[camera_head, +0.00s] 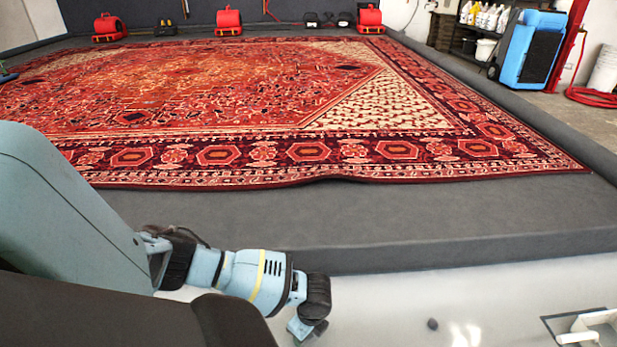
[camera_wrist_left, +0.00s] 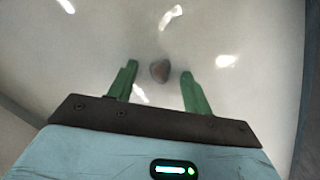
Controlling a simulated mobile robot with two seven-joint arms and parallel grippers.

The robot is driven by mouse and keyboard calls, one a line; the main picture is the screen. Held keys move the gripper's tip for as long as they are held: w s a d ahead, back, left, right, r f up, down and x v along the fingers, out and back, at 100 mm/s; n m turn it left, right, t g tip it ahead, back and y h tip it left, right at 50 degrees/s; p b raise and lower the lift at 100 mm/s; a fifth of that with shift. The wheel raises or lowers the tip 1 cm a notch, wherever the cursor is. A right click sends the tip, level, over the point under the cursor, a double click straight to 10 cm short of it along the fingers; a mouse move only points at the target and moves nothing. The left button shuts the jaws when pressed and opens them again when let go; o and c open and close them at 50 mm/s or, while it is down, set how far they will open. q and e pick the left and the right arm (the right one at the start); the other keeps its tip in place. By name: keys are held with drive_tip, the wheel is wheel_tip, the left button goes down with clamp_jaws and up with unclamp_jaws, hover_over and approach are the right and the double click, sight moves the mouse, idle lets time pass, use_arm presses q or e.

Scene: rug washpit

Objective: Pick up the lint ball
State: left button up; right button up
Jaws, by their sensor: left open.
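The lint ball (camera_head: 432,324) is a small dark grey lump on the pale glossy floor, near the bottom of the head view. In the left wrist view the lint ball (camera_wrist_left: 160,71) looks brownish grey and lies between the green fingertips of my left gripper (camera_wrist_left: 157,72), a little nearer the left finger in the picture. The gripper is open, and no finger is seen touching the ball. How high the fingers are above the floor is hard to tell. My right gripper is not in view.
A grey padded edge (camera_head: 400,255) runs behind the floor strip, with a large red patterned rug (camera_head: 230,100) beyond it. A white handled object (camera_head: 590,328) stands at the lower right. Red blowers (camera_head: 229,22) and a blue machine (camera_head: 528,47) stand far back.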

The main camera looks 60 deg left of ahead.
use_arm(q)
drive_tip(key=shift+f, duration=0.1)
drive_tip(key=shift+c, duration=0.3)
drive_tip(key=c, duration=1)
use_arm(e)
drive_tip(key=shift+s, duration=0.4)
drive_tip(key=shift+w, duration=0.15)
